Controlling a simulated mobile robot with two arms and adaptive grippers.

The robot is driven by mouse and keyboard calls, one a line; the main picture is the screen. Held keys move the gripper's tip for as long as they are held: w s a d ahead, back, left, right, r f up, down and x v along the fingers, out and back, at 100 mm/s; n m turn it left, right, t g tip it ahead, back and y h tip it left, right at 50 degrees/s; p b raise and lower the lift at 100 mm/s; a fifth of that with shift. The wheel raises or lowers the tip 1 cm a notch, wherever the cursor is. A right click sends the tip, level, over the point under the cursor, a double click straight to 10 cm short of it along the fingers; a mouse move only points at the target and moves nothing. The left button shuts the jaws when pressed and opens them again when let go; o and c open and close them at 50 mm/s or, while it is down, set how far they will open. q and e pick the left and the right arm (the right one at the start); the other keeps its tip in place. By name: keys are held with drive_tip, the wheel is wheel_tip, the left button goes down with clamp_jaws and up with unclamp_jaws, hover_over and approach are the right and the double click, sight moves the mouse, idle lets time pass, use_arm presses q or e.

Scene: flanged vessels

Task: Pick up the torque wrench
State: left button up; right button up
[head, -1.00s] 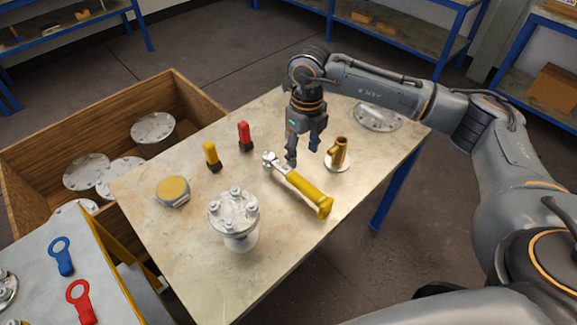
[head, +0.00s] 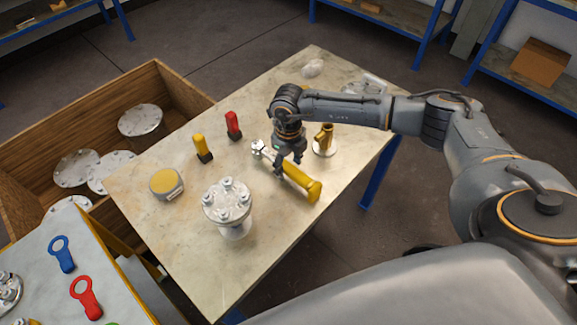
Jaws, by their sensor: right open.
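The torque wrench (head: 300,181) lies on the stone-topped table, with a yellow handle toward the front right and a metal ratchet head toward the back left. My right gripper (head: 287,168) is open and points down over the wrench's shaft, between its head and its yellow grip. The gripper covers part of the shaft. I cannot tell whether the fingers touch the wrench. My left gripper is not in view.
A flanged vessel (head: 228,205), a yellow-topped round gauge (head: 166,184), a yellow marker (head: 202,148), a red marker (head: 233,125) and a brass fitting (head: 324,140) stand on the table (head: 190,255). A wooden crate (head: 185,90) holding flanges stands left.

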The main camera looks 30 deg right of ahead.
drive_tip(key=shift+f, duration=1.1)
clamp_jaws()
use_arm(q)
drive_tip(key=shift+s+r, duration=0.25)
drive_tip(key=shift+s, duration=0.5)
use_arm(e)
drive_tip(key=shift+w, duration=0.1)
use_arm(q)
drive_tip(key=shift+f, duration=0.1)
use_arm(e)
drive_tip(key=shift+r, duration=0.2)
